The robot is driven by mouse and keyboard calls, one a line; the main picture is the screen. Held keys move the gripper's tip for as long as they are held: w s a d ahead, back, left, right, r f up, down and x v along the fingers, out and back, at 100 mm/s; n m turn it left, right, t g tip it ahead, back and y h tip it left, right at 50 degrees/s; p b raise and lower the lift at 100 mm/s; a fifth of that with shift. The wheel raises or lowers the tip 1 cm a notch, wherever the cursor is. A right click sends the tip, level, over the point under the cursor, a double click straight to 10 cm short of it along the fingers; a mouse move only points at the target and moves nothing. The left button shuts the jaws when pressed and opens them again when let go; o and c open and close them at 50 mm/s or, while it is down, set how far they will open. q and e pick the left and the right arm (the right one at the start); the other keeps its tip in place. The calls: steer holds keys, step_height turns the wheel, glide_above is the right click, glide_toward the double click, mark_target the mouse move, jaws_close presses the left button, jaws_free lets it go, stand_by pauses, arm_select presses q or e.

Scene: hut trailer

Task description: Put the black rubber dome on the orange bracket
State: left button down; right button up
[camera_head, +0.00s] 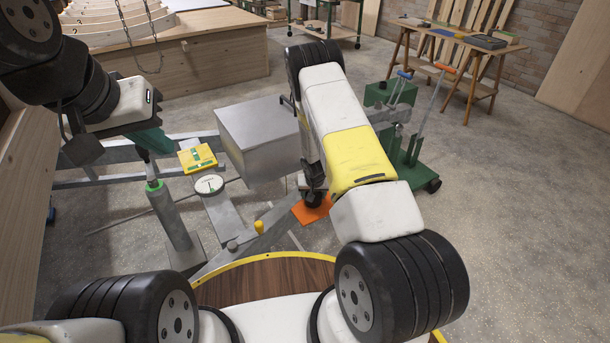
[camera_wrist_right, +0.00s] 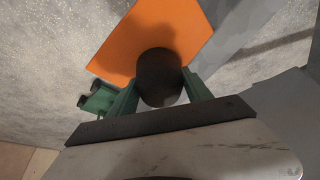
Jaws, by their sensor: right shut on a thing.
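The black rubber dome (camera_wrist_right: 158,72) is between the green fingers of my right gripper (camera_wrist_right: 160,84), which is shut on it. In the right wrist view the dome overlaps the lower edge of the flat orange bracket (camera_wrist_right: 150,30). I cannot tell whether they touch. In the head view the orange bracket (camera_head: 312,212) lies low on the trailer frame, and my right arm hides much of the dome and gripper above it. My left gripper (camera_head: 152,145), with teal fingers, is at the left above a grey post; its opening is unclear.
The grey post (camera_head: 174,220) has a green ring on top. A metal box (camera_head: 262,135), a yellow level (camera_head: 197,158) and a round dial (camera_head: 209,184) are on or near the trailer frame. A green wheeled stand (camera_head: 412,165) is to the right. Floor at far right is clear.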

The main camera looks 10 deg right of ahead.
steer(key=o, duration=1.4)
steer(key=shift+f, duration=0.1)
steer(key=shift+c, duration=0.2)
